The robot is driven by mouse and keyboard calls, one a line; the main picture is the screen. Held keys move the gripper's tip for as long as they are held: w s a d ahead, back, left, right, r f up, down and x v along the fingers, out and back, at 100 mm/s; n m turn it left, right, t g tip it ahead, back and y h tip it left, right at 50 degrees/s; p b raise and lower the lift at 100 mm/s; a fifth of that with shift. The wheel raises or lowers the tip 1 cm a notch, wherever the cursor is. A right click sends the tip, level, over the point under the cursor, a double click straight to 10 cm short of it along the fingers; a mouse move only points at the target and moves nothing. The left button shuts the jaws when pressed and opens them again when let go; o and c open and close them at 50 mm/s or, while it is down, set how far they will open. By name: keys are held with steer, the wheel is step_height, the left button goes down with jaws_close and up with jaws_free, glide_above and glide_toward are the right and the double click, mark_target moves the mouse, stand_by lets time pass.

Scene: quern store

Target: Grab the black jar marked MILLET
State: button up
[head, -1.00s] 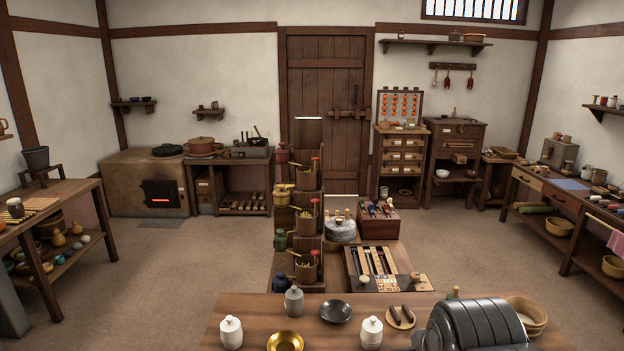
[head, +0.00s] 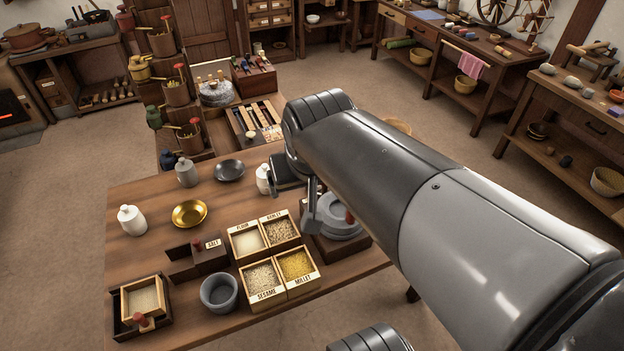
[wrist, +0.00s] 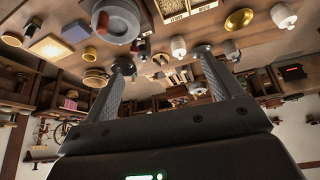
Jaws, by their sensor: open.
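I see no black jar marked MILLET in either view. The word MILLET is on an open wooden box of yellow grain (head: 296,264) on the near table. Jars on that table are a white one (head: 132,220), a grey one (head: 186,173) and another white one (head: 263,180) partly hidden by my arm. None shows a readable label. My gripper (wrist: 162,58) is open and empty, with fingers spread, above the table in the wrist view. In the head view my arm covers part of the table's right side.
On the near table (head: 130,192) are a gold bowl (head: 189,213), a dark plate (head: 229,170), a grey mortar (head: 219,293) and a stone quern (head: 340,222). Floor is open at left.

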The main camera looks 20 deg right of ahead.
steer(key=w+d+f+m+g+h, duration=0.15)
steer(key=w+d+f, duration=0.25)
steer(key=w, duration=0.4)
steer(key=w+d+f+m+h, duration=0.1)
steer(key=w+d+f+m, duration=0.2)
steer(key=w, duration=0.5)
steer(key=w+d+f, duration=0.2)
steer(key=w+f, duration=0.2)
steer(key=f, duration=0.2)
steer(key=w+d+f+m, duration=0.1)
steer(key=w+d+f, duration=0.2)
steer(key=f, duration=0.3)
steer(key=w+d+f+m, duration=0.1)
steer(key=w+d+f, duration=0.1)
steer(key=w+f, duration=0.3)
steer(key=shift+w+d+f, duration=0.1)
steer(key=shift+d+f, duration=0.1)
steer(key=shift+f, duration=0.8)
steer(key=shift+a+x, duration=0.15)
steer(key=shift+x, duration=1.15)
steer(key=shift+a+x, duration=0.15)
steer(key=shift+x, duration=1.2)
steer(key=shift+f, duration=0.1)
steer(key=shift+c, duration=0.6)
steer(key=c, duration=1.2)
